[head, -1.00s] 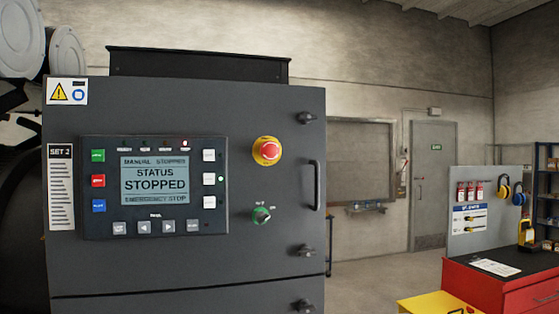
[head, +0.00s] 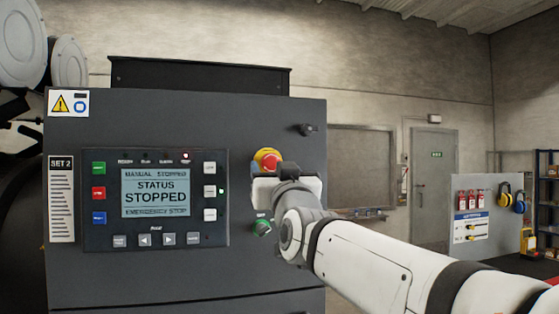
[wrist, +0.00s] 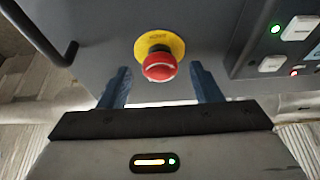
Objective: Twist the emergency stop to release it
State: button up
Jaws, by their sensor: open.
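The emergency stop (head: 267,159) is a red mushroom button on a yellow ring on the dark grey control cabinet (head: 150,275). In the head view my gripper and arm hide its lower part. In the wrist view the emergency stop (wrist: 158,62) shows whole, a little beyond the fingertips and roughly centred between them. My gripper (wrist: 160,78) is open, with one blue-grey finger on each side and nothing held. No contact with the button shows. The cabinet screen (head: 156,192) reads "STATUS STOPPED" and "EMERGENCY STOP".
The cabinet's bar handle (wrist: 45,35) shows in the wrist view. A tool board (head: 480,215) stands far right.

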jog(key=shift+w+a+r, duration=0.15)
jog(key=shift+w+r, duration=0.15)
jog(key=shift+w, duration=0.3)
